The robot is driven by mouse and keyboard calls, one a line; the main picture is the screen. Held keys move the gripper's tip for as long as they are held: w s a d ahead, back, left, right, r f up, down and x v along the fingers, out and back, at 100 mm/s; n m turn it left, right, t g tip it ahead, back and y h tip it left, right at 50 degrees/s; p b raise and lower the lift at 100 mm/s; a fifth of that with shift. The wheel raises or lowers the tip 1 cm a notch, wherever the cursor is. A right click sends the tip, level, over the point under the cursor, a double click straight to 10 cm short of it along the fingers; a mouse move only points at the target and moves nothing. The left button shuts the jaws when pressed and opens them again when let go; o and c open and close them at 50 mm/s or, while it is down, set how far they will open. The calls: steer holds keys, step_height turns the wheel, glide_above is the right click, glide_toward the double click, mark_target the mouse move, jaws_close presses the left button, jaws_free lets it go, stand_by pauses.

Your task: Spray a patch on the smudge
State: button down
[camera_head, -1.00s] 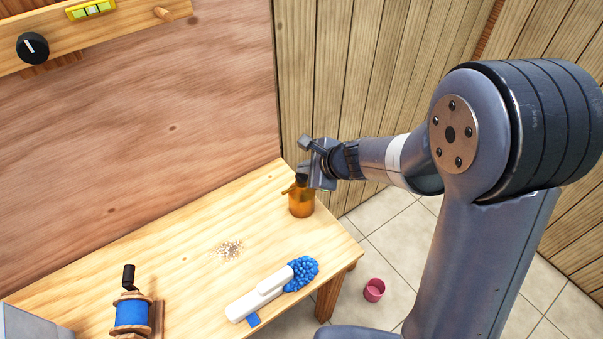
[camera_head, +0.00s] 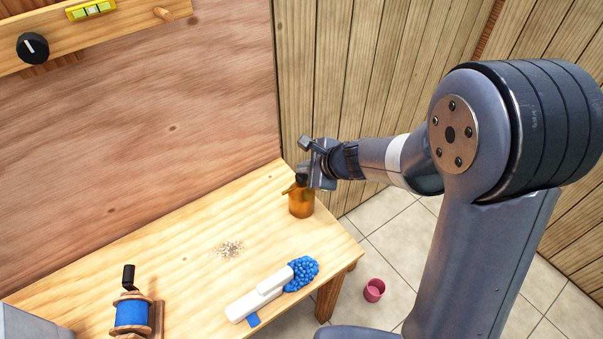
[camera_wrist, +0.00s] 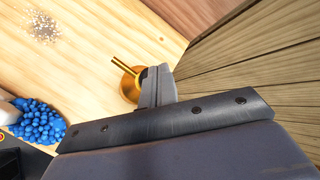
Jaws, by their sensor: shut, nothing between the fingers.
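An amber spray bottle (camera_head: 301,202) with a dark top stands upright near the right end of the bench. It also shows in the wrist view (camera_wrist: 129,84), with its brass-coloured nozzle (camera_wrist: 125,66) pointing to the upper left there. My gripper (camera_head: 305,178) is at the bottle's top; its fingers (camera_wrist: 157,85) are shut and partly cover the bottle in the wrist view. I cannot tell whether they touch it. The smudge (camera_head: 229,248), a pale speckled patch, lies on the bench left of the bottle and also shows in the wrist view (camera_wrist: 42,28).
A white tool with a blue beaded head (camera_head: 303,272) lies at the bench's front edge. A blue spool with a crank (camera_head: 131,313) stands at the left front. A pink cup (camera_head: 374,290) is on the floor. Board walls stand behind and right. Bench between bottle and smudge is clear.

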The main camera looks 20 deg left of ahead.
mark_target(305, 178)
steer(key=shift+f, duration=0.1)
stand_by(0.3)
steer(key=shift+f+b, duration=0.35)
steer(key=shift+b, duration=0.25)
steer(key=shift+f, duration=0.25)
steer(key=shift+r, duration=0.1)
stand_by(0.3)
steer(key=shift+r+p, duration=0.35)
steer(key=shift+r, duration=0.25)
step_height(305, 178, up, 6)
steer(key=p, duration=0.5)
steer(key=shift+r, duration=0.1)
stand_by(0.7)
